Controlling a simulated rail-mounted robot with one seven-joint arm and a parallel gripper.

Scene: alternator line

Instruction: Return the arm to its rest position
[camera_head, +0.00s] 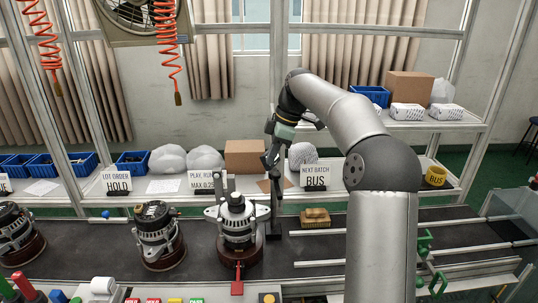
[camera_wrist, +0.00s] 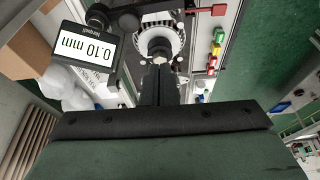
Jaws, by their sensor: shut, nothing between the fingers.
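My arm reaches over the line in the head view. My gripper (camera_head: 271,160) hangs near the shelf edge, above and behind the conveyor, to the right of the middle alternator (camera_head: 237,222). In the wrist view the two dark fingers of my gripper (camera_wrist: 159,75) are together with nothing between them. An alternator (camera_wrist: 160,40) shows beyond the fingertips there. A dark display unit reading 0.10 mm (camera_wrist: 83,50) is at the left of the wrist view.
More alternators (camera_head: 157,235) stand on the dark conveyor (camera_head: 330,240) to the left. A brush-like block (camera_head: 315,218) lies on it. Orange coiled hoses (camera_head: 168,50) hang at upper left.

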